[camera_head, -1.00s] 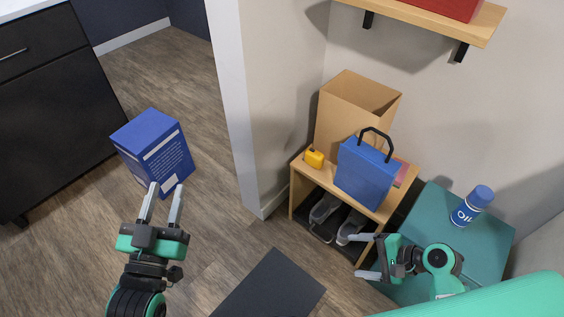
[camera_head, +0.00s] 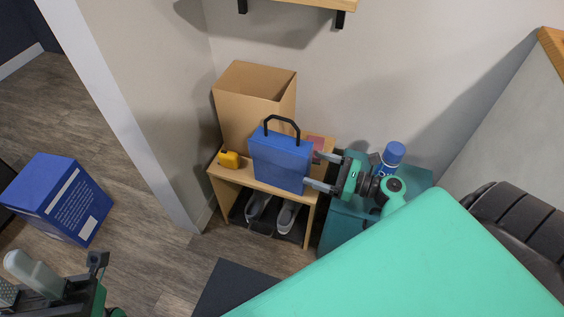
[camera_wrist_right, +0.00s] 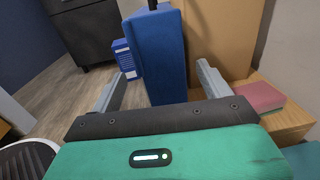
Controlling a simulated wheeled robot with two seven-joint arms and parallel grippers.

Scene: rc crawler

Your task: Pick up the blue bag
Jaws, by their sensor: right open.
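The blue bag (camera_head: 280,160) stands upright with its black handle up on a small wooden shoe bench. My right gripper (camera_head: 316,171) is open at the bag's right side, its fingers pointing at the bag. In the right wrist view the bag (camera_wrist_right: 157,58) stands ahead, between the directions of the two spread fingers of the right gripper (camera_wrist_right: 166,84). Nothing is held in it. My left gripper (camera_head: 50,275) is partly in view at the lower left of the head view, and its fingertips are not clear.
The wooden bench (camera_head: 238,178) also bears an open cardboard box (camera_head: 245,105), a yellow object (camera_head: 229,160) and a pinkish book (camera_wrist_right: 253,97). Shoes (camera_head: 287,216) sit beneath. A blue bottle (camera_head: 391,157) stands on a teal cabinet (camera_head: 342,229) to the right. A blue box (camera_head: 58,200) is on the floor.

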